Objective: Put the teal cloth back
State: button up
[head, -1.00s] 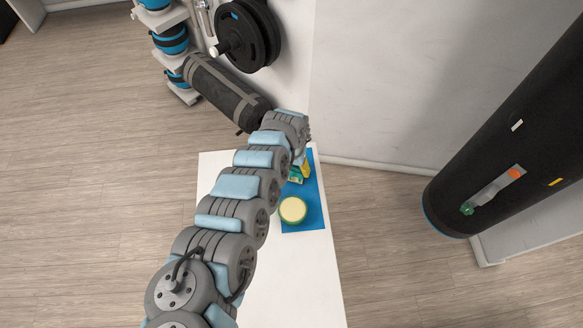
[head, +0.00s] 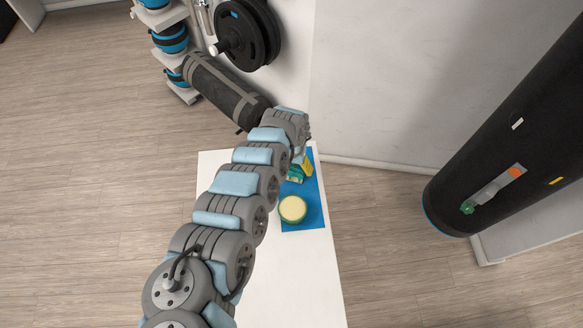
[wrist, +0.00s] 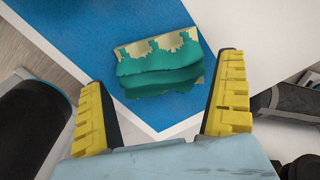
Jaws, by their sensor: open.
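The teal cloth (wrist: 160,66), folded and with pale yellow patches, lies on the blue mat (wrist: 60,22) in the wrist view. My gripper (wrist: 165,98) is open and empty, with its yellow-padded fingers to either side of and just short of the cloth. In the head view the cloth (head: 296,174) shows only in part beside the end of my arm, which hides the rest. The blue mat (head: 317,205) lies on the white table (head: 290,270). The fingertips are mostly hidden in the head view.
A round yellow-topped green container (head: 292,209) stands on the mat near the cloth. A dark roll (head: 228,92) and weight plates (head: 250,35) are by the wall. A large black bag (head: 510,125) is at right.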

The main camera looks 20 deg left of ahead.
aim_at(292, 169)
notch_tip(292, 169, up, 11)
dwell(0.7)
jog(key=shift+s, duration=0.1)
